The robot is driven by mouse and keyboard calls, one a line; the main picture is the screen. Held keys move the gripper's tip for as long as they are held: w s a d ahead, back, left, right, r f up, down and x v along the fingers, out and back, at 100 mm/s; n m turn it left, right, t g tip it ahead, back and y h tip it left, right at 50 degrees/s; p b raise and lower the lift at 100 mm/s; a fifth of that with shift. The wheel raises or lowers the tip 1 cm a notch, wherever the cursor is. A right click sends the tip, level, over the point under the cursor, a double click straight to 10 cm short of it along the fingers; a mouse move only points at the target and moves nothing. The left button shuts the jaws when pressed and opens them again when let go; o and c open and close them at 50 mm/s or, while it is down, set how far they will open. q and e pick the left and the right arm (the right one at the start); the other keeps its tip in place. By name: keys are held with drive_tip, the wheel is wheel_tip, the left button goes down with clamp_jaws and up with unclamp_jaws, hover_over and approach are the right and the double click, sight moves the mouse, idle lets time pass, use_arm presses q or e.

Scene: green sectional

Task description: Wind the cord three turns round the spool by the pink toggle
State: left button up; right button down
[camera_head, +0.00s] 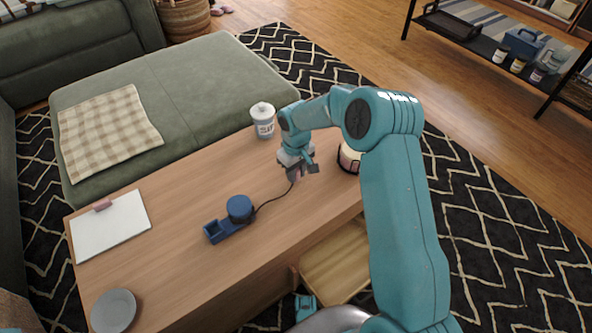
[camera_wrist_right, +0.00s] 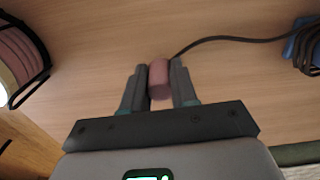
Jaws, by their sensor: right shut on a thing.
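The blue spool (camera_head: 239,206) stands upright on a blue base with a small open tray (camera_head: 215,232) at one end, on the wooden table. Part of it shows at the right edge of the wrist view (camera_wrist_right: 307,48). My right gripper (camera_head: 295,172) is shut on the pink toggle (camera_wrist_right: 158,80), with one finger on each side, right of the spool and apart from it. The dark cord (camera_head: 275,198) runs from the toggle to the spool in a loose curve. Dark cord also shows at the spool's edge; I cannot count any turns. My left gripper is not in view.
A white lidded jar (camera_head: 263,120) stands behind my right gripper. A pink-and-white round thing in a black holder (camera_head: 349,158) stands to its right. A clipboard (camera_head: 110,225) and grey plate (camera_head: 113,311) lie at the left. The table around the spool is clear.

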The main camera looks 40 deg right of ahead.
drive_tip(key=shift+f+b, duration=0.35)
drive_tip(key=shift+f, duration=0.25)
drive_tip(key=c, duration=0.8)
unclamp_jaws()
wheel_tip(320, 180, up, 16)
drive_tip(key=p, duration=0.5)
drive_tip(key=shift+r, duration=0.15)
